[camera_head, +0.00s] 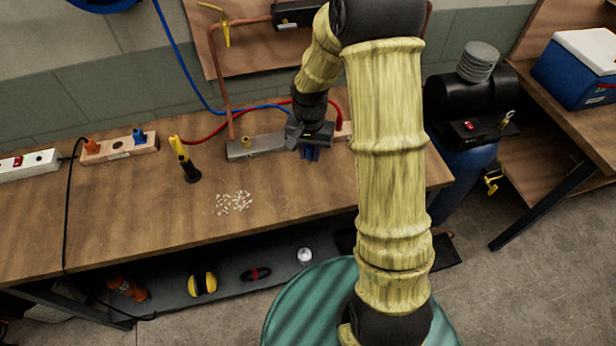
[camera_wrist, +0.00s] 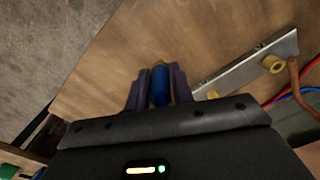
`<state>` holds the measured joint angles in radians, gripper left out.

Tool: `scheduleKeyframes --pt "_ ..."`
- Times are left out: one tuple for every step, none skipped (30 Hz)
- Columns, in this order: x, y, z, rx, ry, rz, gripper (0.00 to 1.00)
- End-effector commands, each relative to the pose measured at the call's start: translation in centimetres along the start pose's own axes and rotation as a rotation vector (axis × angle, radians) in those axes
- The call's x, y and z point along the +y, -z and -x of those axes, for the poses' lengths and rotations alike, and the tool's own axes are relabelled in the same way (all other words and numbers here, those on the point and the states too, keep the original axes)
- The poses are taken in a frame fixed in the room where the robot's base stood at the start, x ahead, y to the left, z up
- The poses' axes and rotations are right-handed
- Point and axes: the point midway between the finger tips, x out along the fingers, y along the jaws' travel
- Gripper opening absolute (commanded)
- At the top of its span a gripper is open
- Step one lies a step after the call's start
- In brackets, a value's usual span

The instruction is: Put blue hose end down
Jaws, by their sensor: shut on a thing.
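The blue hose (camera_head: 179,50) hangs from the upper left and runs along the back of the workbench towards my gripper. My gripper (camera_head: 310,152) is over the bench, right of a grey metal bar with brass fittings (camera_head: 262,147). In the wrist view, my gripper (camera_wrist: 157,90) is shut on the blue hose end (camera_wrist: 160,86), which has a brass tip and sits between the two fingers. The bar (camera_wrist: 248,66) is to the right there, apart from the hose end. I cannot tell whether the hose end touches the bench top.
A red hose (camera_head: 206,137) and copper pipe (camera_head: 222,85) are behind the bar. A yellow and black tool (camera_head: 184,160) stands to the left on the bench (camera_head: 130,215), near small white pieces (camera_head: 233,203). The bench's front left is clear.

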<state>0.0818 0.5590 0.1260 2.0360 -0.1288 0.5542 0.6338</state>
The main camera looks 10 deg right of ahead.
Motion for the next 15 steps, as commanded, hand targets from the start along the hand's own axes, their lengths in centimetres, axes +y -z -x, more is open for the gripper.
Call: scheduleKeyframes --pt "0.09 0.01 0.11 0.001 0.001 -0.010 0.00" --pt "0.16 0.02 0.21 0.001 0.002 -0.015 0.00" --pt "0.26 0.04 0.28 0.000 0.001 -0.020 0.00" --pt "0.35 0.08 0.32 0.000 0.001 -0.023 0.00" --pt "0.43 0.12 0.33 0.000 0.001 -0.025 0.00" --pt "0.52 0.17 0.34 0.000 0.001 -0.027 0.00" --pt "0.58 0.21 0.34 0.000 0.001 -0.028 0.00" --pt "0.63 0.23 0.34 0.000 0.001 -0.029 0.00" --pt "0.69 0.27 0.33 0.000 0.001 -0.030 0.00" --pt "0.74 0.30 0.33 0.000 0.001 -0.031 0.00" --pt "0.78 0.32 0.31 0.000 0.001 -0.032 0.00" --pt "0.82 0.34 0.22 -0.001 0.001 -0.033 0.00" --pt "0.84 0.35 0.08 -0.001 0.001 -0.033 0.00" --pt "0.85 0.34 -0.15 -0.002 0.000 -0.033 0.00" --pt "0.84 0.30 -0.59 -0.004 -0.001 -0.032 0.00"
